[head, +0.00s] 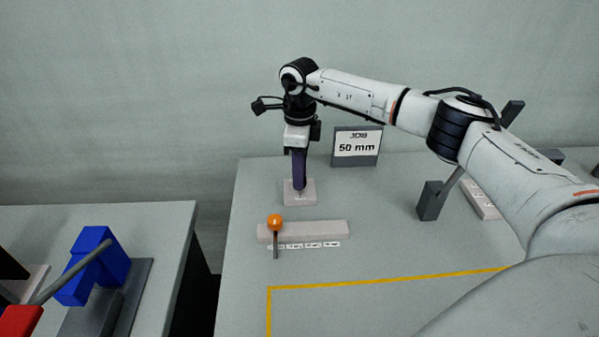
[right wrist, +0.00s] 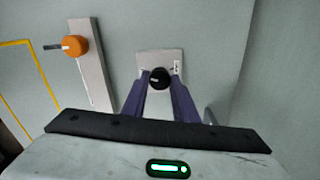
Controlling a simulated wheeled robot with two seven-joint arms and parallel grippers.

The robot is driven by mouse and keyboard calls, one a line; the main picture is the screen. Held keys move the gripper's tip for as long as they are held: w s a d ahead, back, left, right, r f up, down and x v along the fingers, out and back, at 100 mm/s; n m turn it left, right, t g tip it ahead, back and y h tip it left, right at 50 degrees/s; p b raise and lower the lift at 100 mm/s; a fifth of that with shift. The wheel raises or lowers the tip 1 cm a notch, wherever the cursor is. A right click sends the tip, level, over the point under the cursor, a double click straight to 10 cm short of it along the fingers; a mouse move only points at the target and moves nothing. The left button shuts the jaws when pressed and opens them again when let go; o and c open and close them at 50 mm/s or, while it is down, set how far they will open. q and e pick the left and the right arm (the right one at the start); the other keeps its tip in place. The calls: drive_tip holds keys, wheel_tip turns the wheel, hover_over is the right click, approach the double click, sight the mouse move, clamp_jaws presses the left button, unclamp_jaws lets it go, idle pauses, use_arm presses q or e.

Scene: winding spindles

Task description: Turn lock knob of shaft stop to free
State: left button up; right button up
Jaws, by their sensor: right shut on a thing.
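The lock knob (right wrist: 159,78) is a round black knob with a pale mark, on a small light plate (right wrist: 174,60) with tiny print. In the head view the plate (head: 306,197) lies on the table and the knob is hidden behind the fingers. My right gripper (head: 299,186) points straight down over it. In the right wrist view its purple fingers (right wrist: 160,84) are on either side of the knob and shut on it. The print on the plate is too small to read. My left gripper is not in view.
An orange knob (head: 275,222) with a dark lever sits on a long pale bar (head: 325,230) in front of the plate. A job sign (head: 357,147) reading 50 mm stands behind. A blue block (head: 93,265) is on the left table. Yellow tape (head: 390,279) marks the front area.

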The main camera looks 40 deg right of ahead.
drive_tip(key=shift+n, duration=0.9)
drive_tip(key=o, duration=1.1)
drive_tip(key=shift+c, duration=0.2)
wheel_tip(320, 180, up, 10)
drive_tip(key=b, duration=0.1)
drive_tip(key=shift+r, duration=0.2)
